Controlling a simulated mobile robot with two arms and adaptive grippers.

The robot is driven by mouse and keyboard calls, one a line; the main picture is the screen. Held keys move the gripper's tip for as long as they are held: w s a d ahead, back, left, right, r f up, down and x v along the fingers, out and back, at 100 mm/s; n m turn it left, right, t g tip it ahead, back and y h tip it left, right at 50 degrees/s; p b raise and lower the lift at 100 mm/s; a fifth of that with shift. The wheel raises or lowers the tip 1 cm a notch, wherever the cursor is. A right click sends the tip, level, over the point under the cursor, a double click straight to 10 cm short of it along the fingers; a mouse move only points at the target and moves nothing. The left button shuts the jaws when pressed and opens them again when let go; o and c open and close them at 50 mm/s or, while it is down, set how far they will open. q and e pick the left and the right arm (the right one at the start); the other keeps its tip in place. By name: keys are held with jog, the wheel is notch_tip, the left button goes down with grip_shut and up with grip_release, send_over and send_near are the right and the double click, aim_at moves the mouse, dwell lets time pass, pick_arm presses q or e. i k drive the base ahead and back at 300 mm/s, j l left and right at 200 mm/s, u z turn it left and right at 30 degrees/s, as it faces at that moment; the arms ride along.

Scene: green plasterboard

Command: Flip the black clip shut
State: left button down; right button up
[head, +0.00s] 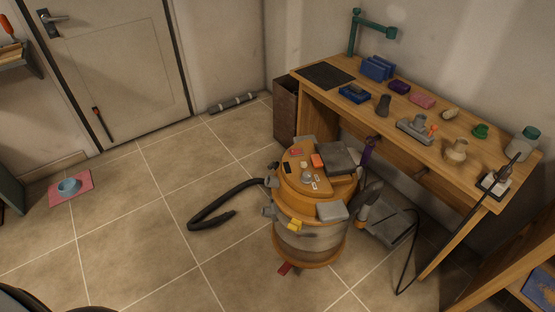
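An orange-topped shop vacuum (310,245) with a drum-shaped body stands on the tiled floor left of the workbench. A yellow clip-like part (294,225) sits at the front of its rim. A grey part (268,211) sits on the rim to the left. A small black piece (288,168) lies on the lid's top, beside red, orange and grey parts. I cannot tell which dark part is the black clip, or whether it is open or shut. Neither of my grippers is in view.
A black hose (212,219) lies on the floor left of the vacuum. The wooden workbench (345,98) holds several small items. A soldering-iron-like tool's cable (408,262) hangs to the floor. A pink mat (83,187) with a blue bowl (69,187) lies far left. Open floor lies front left.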

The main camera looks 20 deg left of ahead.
aim_at(275, 165)
jog(key=i+j+z, duration=0.2)
jog(key=j+z, duration=0.2)
jog(key=j, duration=0.8)
jog(key=j+z, duration=0.35)
jog(key=j, duration=0.8)
